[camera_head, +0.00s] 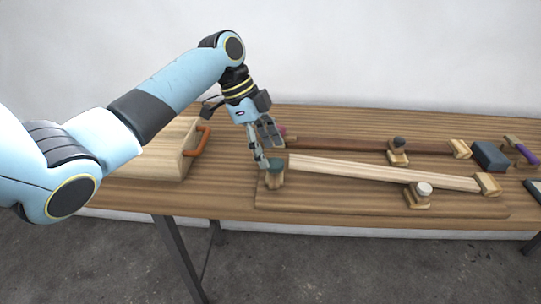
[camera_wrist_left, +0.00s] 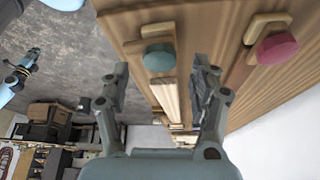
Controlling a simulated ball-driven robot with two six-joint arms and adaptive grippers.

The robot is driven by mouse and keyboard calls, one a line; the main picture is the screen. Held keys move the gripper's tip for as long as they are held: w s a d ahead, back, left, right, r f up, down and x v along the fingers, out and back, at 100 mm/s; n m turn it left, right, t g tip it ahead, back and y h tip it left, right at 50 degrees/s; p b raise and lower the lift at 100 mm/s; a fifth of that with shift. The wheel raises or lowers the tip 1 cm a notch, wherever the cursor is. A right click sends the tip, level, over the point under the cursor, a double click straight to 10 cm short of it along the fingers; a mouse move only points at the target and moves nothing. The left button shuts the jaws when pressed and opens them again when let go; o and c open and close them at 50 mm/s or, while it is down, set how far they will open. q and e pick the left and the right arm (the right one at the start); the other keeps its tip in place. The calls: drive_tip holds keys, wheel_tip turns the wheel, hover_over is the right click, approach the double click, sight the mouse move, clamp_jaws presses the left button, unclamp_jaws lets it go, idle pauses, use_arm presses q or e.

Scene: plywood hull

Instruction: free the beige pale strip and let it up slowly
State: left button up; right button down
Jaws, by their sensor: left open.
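The beige pale strip (camera_head: 385,173) runs lengthwise above a wooden base board on the bench. Its left end is beside a teal knob (camera_head: 275,166) on a wooden block, its right end at a wooden block (camera_head: 488,184). In the left wrist view the teal knob (camera_wrist_left: 158,57) is ahead, with the pale strip (camera_wrist_left: 166,96) running away beyond it. My left gripper (camera_head: 269,153) is open around or just above the teal knob; contact is unclear. Its spread fingers (camera_wrist_left: 160,88) show with nothing held. A small blue and dark part of my right arm shows at left in the wrist view; its jaws are unclear.
A dark brown strip (camera_head: 340,145) lies behind, with a pink knob (camera_wrist_left: 277,48) at its left end. A white-topped knob (camera_head: 424,189) and a dark knob (camera_head: 399,144) stand along the strips.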

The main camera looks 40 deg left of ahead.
use_arm(q)
drive_tip(key=v, duration=0.9)
drive_tip(key=shift+r, duration=0.2)
